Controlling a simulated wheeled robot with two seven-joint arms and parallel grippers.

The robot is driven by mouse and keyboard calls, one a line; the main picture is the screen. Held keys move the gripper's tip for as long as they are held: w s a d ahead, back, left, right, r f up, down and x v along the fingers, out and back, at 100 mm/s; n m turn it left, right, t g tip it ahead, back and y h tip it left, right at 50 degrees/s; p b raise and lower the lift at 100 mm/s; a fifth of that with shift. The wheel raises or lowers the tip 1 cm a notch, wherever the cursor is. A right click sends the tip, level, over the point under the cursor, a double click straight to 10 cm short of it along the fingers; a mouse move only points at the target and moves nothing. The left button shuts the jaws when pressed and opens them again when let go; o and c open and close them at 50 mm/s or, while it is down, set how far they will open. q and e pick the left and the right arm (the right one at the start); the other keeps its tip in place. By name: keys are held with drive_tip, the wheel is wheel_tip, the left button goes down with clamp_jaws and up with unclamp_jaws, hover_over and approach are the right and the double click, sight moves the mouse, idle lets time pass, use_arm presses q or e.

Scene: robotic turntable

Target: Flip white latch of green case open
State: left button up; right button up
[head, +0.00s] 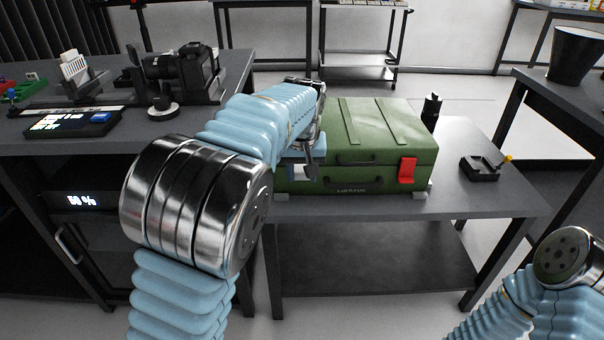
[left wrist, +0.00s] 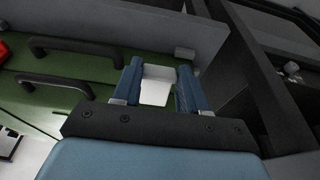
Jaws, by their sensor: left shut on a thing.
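The green case (head: 355,150) stands closed on a low grey table, with dark handles and a red latch (head: 407,170) at the right of its front. My left gripper (head: 303,165) is at the left of the case's front. In the left wrist view its two blue fingers stand on either side of the white latch (left wrist: 156,88) and are shut on it. In the head view my gripper and arm mostly hide this latch. The case's green front (left wrist: 88,70) and the red latch at the far left edge also show in the left wrist view. My right gripper is out of view.
The low table (head: 480,205) also holds a small black tray (head: 482,168) at the right and a small black item (head: 432,108) behind the case. A workbench with a camera (head: 190,70) stands at the left. A black bin (head: 572,55) stands at the right.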

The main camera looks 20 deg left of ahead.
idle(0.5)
use_arm(q)
drive_tip(key=o, duration=1.1)
drive_tip(key=shift+c, duration=0.2)
drive_tip(key=a+v, duration=0.1)
drive_tip(key=v, duration=1.2)
drive_tip(key=shift+d+r, duration=0.45)
drive_tip(key=shift+d, duration=0.05)
drive_tip(key=shift+s+f, duration=0.1)
